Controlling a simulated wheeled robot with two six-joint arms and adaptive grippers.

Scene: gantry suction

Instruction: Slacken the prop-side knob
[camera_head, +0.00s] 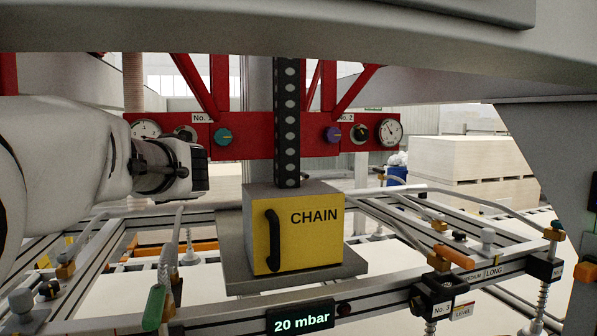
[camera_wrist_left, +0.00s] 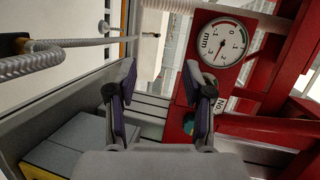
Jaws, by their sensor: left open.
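I cannot tell which knob is the prop-side one. A teal knob (camera_head: 223,136) and a purple knob (camera_head: 332,135) sit on the red panel (camera_head: 275,148) behind the yellow CHAIN box. A dark round knob (camera_head: 360,133) shows near the No. 2 label. On the frame at the right, a black clamp (camera_head: 433,298) stands near a LEVEL label. My left gripper (camera_head: 200,170) is in front of the panel's left end, left of the CHAIN box. In the left wrist view its fingers (camera_wrist_left: 160,95) are apart with nothing between them. My right gripper is out of view.
The yellow CHAIN box (camera_head: 296,232) with a black handle stands mid-frame below a dark chain column (camera_head: 287,120). Gauges (camera_head: 389,132) flank the panel; one shows in the wrist view (camera_wrist_left: 224,42). Metal rails (camera_head: 395,297), hoses and a 20 mbar display (camera_head: 300,318) lie in front.

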